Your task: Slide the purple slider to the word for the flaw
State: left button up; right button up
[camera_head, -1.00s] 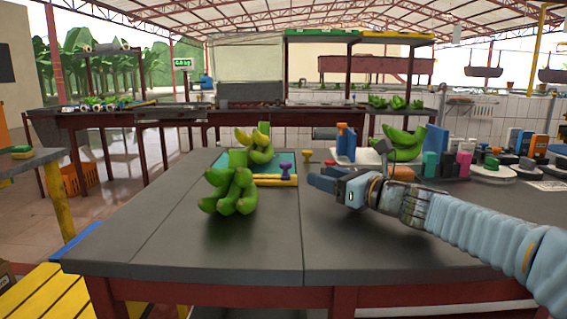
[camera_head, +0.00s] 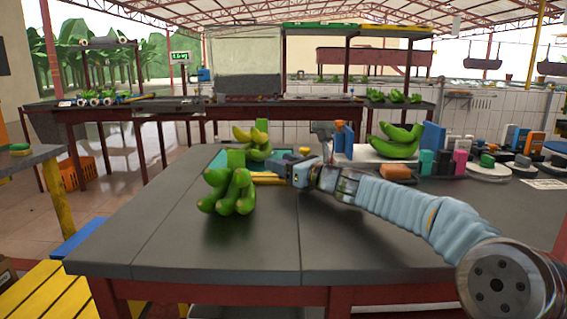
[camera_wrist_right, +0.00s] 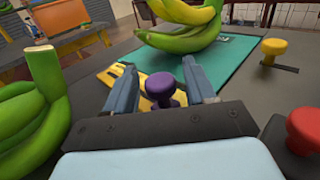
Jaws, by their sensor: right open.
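The purple slider (camera_wrist_right: 162,90) is a knob with a round top. In the right wrist view it stands between the two open fingers of my right gripper (camera_wrist_right: 160,88), with a gap visible on each side. It sits at a yellow bar (camera_wrist_right: 118,84) along the near edge of a teal mat (camera_wrist_right: 235,60). In the head view my right gripper (camera_head: 290,165) reaches over the right end of the yellow bar (camera_head: 265,177) and hides the slider. No words on the bar can be read. My left gripper is not in view.
A green banana bunch (camera_head: 230,192) stands left of the bar. A yellow-green bunch (camera_head: 255,143) lies on the mat behind it. A yellow knob (camera_wrist_right: 274,48) and a red knob (camera_wrist_right: 304,130) stand to the right. The table's front (camera_head: 210,255) is clear.

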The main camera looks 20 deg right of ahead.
aim_at(264, 177)
grip_shut()
jog(key=a, duration=0.2)
jog(key=w+a, duration=0.1)
jog(key=a, duration=0.1)
jog(key=shift+w+a+b, duration=0.2)
jog(key=shift+a+b, duration=0.1)
jog(key=shift+a, duration=0.1)
grip_release()
jog(key=b+v, duration=0.2)
jog(key=v, duration=1.1)
jog(key=shift+s+d, duration=0.2)
jog(key=shift+s, duration=0.15)
